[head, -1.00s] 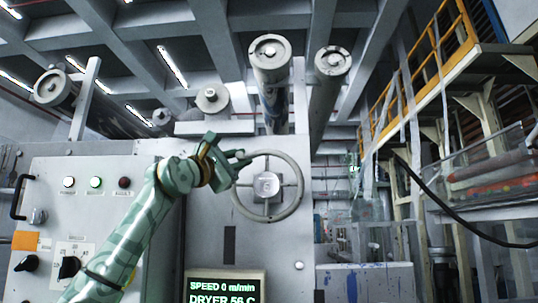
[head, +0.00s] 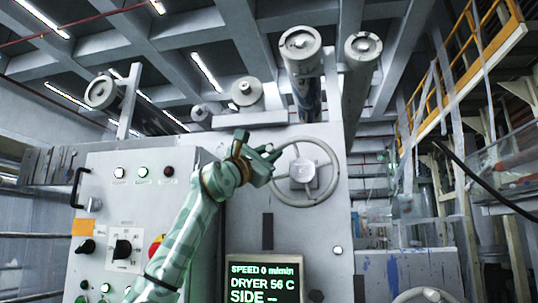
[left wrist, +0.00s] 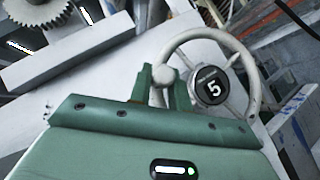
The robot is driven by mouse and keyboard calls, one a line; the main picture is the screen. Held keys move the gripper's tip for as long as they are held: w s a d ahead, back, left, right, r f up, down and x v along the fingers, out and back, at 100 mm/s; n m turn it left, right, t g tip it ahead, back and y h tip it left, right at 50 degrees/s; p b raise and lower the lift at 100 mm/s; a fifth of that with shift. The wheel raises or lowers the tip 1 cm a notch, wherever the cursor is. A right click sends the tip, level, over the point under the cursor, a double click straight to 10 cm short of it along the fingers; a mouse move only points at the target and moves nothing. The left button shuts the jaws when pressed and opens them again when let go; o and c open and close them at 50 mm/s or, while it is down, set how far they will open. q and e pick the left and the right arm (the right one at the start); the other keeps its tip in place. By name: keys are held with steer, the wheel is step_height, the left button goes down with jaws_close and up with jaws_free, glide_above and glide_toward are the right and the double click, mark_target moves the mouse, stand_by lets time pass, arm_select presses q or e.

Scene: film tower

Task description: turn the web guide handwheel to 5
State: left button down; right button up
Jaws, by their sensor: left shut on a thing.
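The web guide handwheel (head: 335,172) is a grey spoked ring on the front of the grey machine panel. Its hub dial (left wrist: 211,86) is dark and shows a white 5 in the left wrist view. My left gripper (head: 271,163) is at the left side of the rim. In the left wrist view its green fingers (left wrist: 163,88) are shut around a knob on the rim (left wrist: 165,74). The hub is too small to read in the head view. My right gripper is not in view.
A control cabinet (head: 102,215) with lamps and knobs stands at the left. A display (head: 264,279) below the wheel reads speed 0 m/min and dryer 56 C. Rollers (head: 301,50) jut out above. A yellow-railed platform (head: 470,70) is at the right.

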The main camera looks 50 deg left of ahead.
arm_select(q)
steer(key=c, duration=1.3)
jaws_free()
steer(key=shift+d, duration=0.15)
steer(key=shift+d+r, duration=0.1)
steer(key=shift+d, duration=0.05)
steer(key=shift+s, duration=0.1)
steer(key=b+v, duration=0.6)
steer(key=v, duration=1)
